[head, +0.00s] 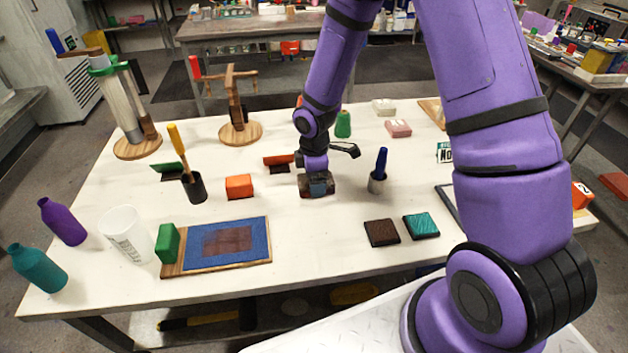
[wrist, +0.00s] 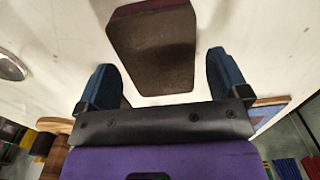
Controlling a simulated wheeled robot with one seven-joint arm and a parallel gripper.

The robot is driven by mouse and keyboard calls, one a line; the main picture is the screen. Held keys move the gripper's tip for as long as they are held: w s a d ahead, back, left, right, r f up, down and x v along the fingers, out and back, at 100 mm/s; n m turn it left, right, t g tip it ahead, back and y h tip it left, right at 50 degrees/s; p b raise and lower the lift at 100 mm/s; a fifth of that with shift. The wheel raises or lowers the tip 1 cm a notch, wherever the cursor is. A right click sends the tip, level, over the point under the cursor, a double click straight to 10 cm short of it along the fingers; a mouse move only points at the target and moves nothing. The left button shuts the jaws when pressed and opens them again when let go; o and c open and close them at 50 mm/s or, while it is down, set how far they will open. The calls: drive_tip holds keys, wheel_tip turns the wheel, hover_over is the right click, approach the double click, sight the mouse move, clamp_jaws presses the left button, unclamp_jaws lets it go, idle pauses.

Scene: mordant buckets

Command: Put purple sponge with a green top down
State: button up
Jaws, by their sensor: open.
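A block-shaped sponge (wrist: 152,50) lies on the white table in the wrist view. Its upper face looks dark brown-green and its far side purplish. My gripper (wrist: 162,72) is open, with one blue finger on each side of the sponge and white table showing in the gaps. In the head view my gripper (head: 318,184) is low over the middle of the table, and the dark sponge is mostly hidden by the fingers there.
A brown tile (head: 382,232) and a teal tile (head: 421,226) lie in front right. A blue-topped board (head: 255,240) lies front left. Table between them is clear.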

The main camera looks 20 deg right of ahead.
drive_tip(key=s+d+r+m+t, duration=0.1)
drive_tip(key=s+d+r+m, duration=0.1)
drive_tip(key=r, duration=0.9)
drive_tip(key=s+d+r+m, duration=0.1)
drive_tip(key=s+r+m, duration=0.15)
drive_tip(key=r, duration=0.85)
drive_tip(key=s+d+r+m+t, duration=0.2)
drive_tip(key=s+r+m, duration=0.3)
drive_tip(key=s, duration=0.6)
drive_tip(key=s+d+r+m+t, duration=0.2)
drive_tip(key=s+r+m, duration=0.4)
drive_tip(key=s+r, duration=0.4)
drive_tip(key=shift+s+d+r, duration=0.15)
drive_tip(key=shift+s, duration=0.25)
